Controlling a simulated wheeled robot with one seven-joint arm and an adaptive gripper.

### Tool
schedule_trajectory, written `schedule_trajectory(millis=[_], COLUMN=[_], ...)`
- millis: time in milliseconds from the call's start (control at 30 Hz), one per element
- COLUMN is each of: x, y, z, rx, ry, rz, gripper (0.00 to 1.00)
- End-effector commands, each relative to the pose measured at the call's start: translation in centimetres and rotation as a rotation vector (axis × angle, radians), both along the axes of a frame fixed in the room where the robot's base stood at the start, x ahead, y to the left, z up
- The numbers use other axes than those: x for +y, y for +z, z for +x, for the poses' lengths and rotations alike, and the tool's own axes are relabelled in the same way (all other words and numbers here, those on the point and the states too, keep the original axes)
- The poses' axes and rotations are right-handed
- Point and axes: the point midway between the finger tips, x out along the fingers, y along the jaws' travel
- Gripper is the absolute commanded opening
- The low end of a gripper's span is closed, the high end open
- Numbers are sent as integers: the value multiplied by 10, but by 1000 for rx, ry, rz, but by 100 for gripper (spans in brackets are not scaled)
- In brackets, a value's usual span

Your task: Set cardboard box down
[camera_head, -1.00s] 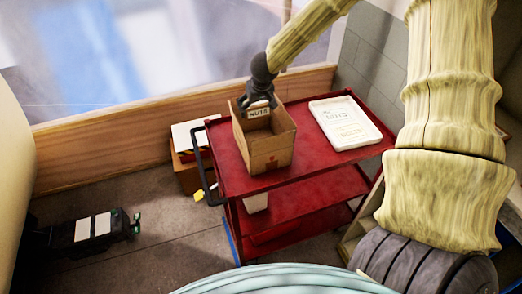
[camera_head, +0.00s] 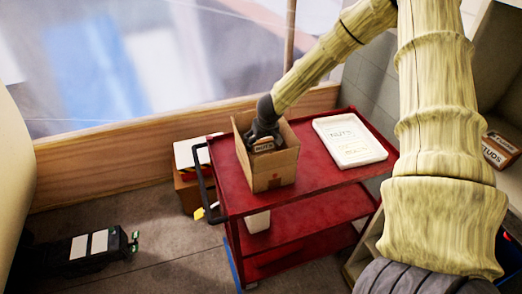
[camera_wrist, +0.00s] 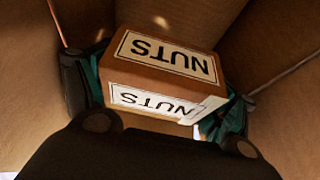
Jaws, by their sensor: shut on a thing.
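A small cardboard box labelled NUTS (camera_wrist: 150,75) is between the two fingers of my gripper (camera_wrist: 160,100) in the wrist view. My gripper is shut on it. In the head view, my gripper (camera_head: 264,140) reaches down inside a larger open cardboard box (camera_head: 268,176), and the NUTS box (camera_head: 264,145) shows just below the larger box's rim. The larger box stands upright on the top shelf of the red cart (camera_head: 314,182). The wrist view shows brown cardboard walls (camera_wrist: 275,35) around the NUTS box. Whether its underside touches the larger box's floor is hidden.
A white tray labelled NUTS and BOLTS (camera_head: 350,140) lies on the cart, right of the larger box. A box labelled STUDS (camera_head: 500,150) sits on a shelf at the right. A black machine (camera_head: 85,250) is on the floor at the left.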

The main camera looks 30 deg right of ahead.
Motion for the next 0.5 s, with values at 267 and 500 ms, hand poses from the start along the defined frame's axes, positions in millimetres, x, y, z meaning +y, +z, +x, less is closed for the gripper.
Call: schedule_trajectory(millis=[267,500], x=[0,1], y=[-23,-39], z=[0,0], rx=[-1,-1], ry=[0,0], rz=[2,2], gripper=[45,45])
